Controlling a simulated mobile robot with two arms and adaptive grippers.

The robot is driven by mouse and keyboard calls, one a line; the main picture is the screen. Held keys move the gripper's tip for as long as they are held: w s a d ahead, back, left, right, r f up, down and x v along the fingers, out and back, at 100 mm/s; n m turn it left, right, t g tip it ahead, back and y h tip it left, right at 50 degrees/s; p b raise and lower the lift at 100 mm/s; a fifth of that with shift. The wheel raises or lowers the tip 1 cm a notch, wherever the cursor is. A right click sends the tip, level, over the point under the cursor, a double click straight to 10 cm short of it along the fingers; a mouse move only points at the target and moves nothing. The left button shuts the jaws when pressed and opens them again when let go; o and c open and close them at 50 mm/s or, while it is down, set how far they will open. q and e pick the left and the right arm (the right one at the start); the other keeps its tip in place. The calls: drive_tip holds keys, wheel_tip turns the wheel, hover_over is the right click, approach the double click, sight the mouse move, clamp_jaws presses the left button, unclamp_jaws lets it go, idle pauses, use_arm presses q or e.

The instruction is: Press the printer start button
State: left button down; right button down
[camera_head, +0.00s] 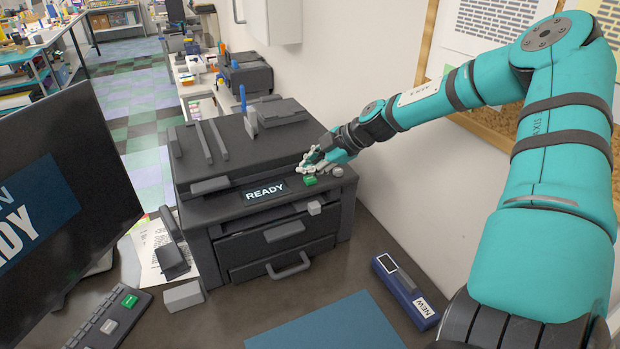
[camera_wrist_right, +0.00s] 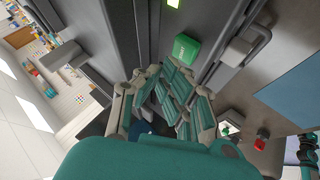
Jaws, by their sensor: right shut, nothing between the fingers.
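The dark grey printer (camera_head: 245,150) stands on the desk, with a lit display (camera_head: 265,191) reading "READY" on its front. The green start button (camera_head: 310,181) is on the panel right of the display; it also shows in the wrist view (camera_wrist_right: 187,49). My right gripper (camera_head: 308,164) is shut and empty, close to the button on the printer's upper right front. In the wrist view its fingertips (camera_wrist_right: 158,78) are just short of the button with a small gap. My left gripper is in neither view.
A monitor (camera_head: 60,200) and keyboard (camera_head: 110,318) are at the left. A blue-and-white device labelled "NEW" (camera_head: 404,290) and a blue mat (camera_head: 325,325) lie in front. A wall with a pinned board (camera_head: 470,50) is close on the right.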

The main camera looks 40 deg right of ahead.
sight(309, 179)
drive_tip(key=shift+f, duration=0.4)
drive_tip(key=shift+f+b, duration=0.45)
drive_tip(key=shift+b, duration=0.2)
idle(0.6)
drive_tip(key=shift+r+p, duration=0.75)
drive_tip(key=shift+r, duration=0.15)
wheel_tip(309, 179, up, 5)
drive_tip(key=p, duration=0.4)
idle(0.7)
